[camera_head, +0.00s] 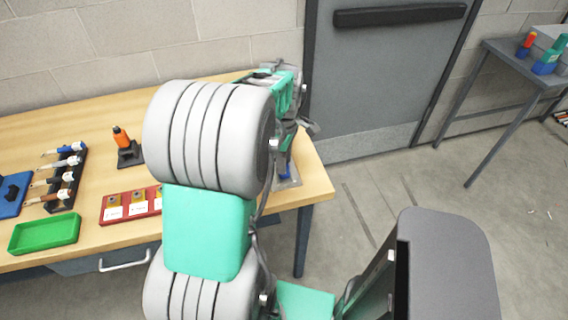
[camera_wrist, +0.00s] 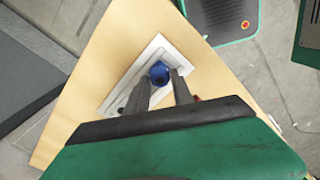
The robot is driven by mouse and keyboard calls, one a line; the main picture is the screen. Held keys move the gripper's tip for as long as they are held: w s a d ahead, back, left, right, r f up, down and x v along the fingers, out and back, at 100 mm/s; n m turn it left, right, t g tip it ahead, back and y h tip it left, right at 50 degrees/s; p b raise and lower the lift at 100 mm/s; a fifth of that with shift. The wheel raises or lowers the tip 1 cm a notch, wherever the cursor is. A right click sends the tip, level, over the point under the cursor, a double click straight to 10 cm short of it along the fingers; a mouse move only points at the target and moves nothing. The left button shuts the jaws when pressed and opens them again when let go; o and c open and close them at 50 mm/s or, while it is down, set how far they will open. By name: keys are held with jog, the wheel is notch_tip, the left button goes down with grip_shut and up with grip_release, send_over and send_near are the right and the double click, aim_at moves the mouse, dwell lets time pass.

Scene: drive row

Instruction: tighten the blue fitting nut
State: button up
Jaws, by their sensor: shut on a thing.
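The blue fitting nut (camera_wrist: 159,74) shows in the wrist view, above a pale rectangular plate (camera_wrist: 122,92) on the wooden table. My gripper (camera_wrist: 159,80) is at the nut, with one finger on each side, shut on it. My gripper's fingers are hidden there. The nut's underside and thread are not visible.
The wooden table (camera_head: 95,165) carries a green tray (camera_head: 45,233), a red tray (camera_head: 128,206), a black rack (camera_head: 70,180) of tools and an orange-topped item (camera_head: 121,138) on the left. A grey door (camera_head: 385,85) stands behind. A side table (camera_head: 515,62) is at right.

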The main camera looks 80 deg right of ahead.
jog(key=m, duration=0.5)
jog(key=shift+p, duration=0.4)
jog(key=m, duration=0.6)
jog(key=shift+p, duration=0.3)
jog(key=m, duration=0.8)
jog(key=shift+p, duration=0.4)
jog(key=o, duration=0.5)
jog(key=shift+m, duration=1)
jog(key=o, duration=1.3)
jog(key=shift+r+p, duration=2.5)
jog(key=shift+r, duration=1)
